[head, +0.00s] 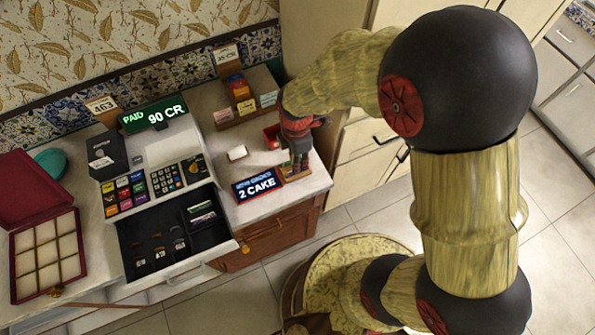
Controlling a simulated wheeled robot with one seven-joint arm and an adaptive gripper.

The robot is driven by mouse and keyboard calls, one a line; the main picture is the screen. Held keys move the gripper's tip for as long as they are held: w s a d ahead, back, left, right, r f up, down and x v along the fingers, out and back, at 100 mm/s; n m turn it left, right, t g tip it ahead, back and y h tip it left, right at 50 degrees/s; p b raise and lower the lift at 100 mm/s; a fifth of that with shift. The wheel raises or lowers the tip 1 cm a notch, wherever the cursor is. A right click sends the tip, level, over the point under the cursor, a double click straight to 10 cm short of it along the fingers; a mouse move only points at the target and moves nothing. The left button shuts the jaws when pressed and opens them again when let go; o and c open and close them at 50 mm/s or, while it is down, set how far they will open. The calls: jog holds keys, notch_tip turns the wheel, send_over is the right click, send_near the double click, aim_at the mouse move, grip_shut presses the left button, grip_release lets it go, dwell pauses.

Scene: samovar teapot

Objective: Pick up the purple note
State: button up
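I cannot pick out a purple note with certainty. Small notes lie in the right part of the open cash drawer (165,262), a pale one (201,208) and a greenish one (203,218), too small to read. A tiered wooden rack (225,117) at the back holds several coloured cards, including red, blue, yellow and pink ones. My gripper (299,150) hangs at the right end of the counter, above a small wooden base (296,174). It is well right of the drawer. Its fingers blend with dark shapes there, so their opening is unclear.
The cash register (150,165) has a "PAID 90 CR" display (153,113). A "2 CAKE" sign (257,186) stands at the counter's front edge. A red compartment box (48,255) lies open at left. A small white block (237,153) sits mid-counter, with some bare surface around it.

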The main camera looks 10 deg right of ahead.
notch_tip(320, 180, down, 4)
jog(key=shift+s+d+r+b, duration=0.1)
jog(key=shift+b, duration=0.3)
jog(key=shift+c, duration=1.4)
grip_shut()
